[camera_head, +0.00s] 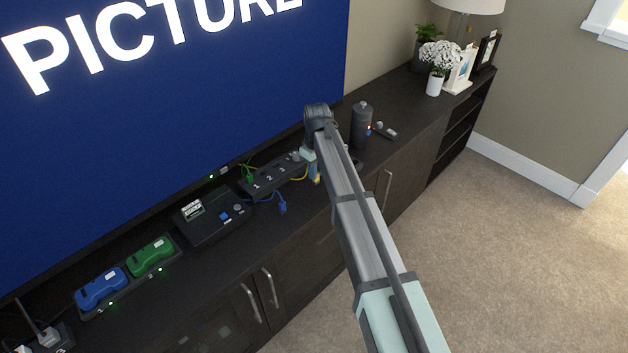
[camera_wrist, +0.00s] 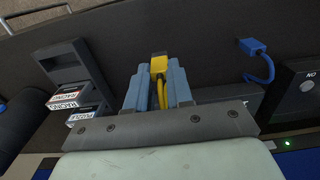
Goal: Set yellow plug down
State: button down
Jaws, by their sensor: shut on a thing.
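The yellow plug (camera_wrist: 158,66) is pinched between the two blue fingers of my gripper (camera_wrist: 158,78) in the wrist view, with its yellow cord trailing back between them. In the head view my gripper (camera_head: 312,168) points down over the dark cabinet top (camera_head: 178,231), near the front edge and beside the right end of the power strip (camera_head: 262,184). A little of the plug's yellow (camera_head: 317,179) shows there. My arm hides much of this spot. I cannot tell whether the plug touches the surface.
A blue plug (camera_head: 282,207) lies loose left of my gripper; a green plug (camera_head: 248,173) is by the strip's left end. A black console (camera_head: 212,214) stands farther left. A dark cylinder (camera_head: 361,126) stands to the right. The wrist view shows a rack (camera_wrist: 72,72) with labelled cartridges.

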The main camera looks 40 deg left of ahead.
jog(key=shift+f, duration=2.1)
jog(key=shift+f, duration=0.2)
jog(key=c, duration=1)
grip_release()
jog(key=shift+r, duration=0.2)
notch_tip(320, 180, up, 12)
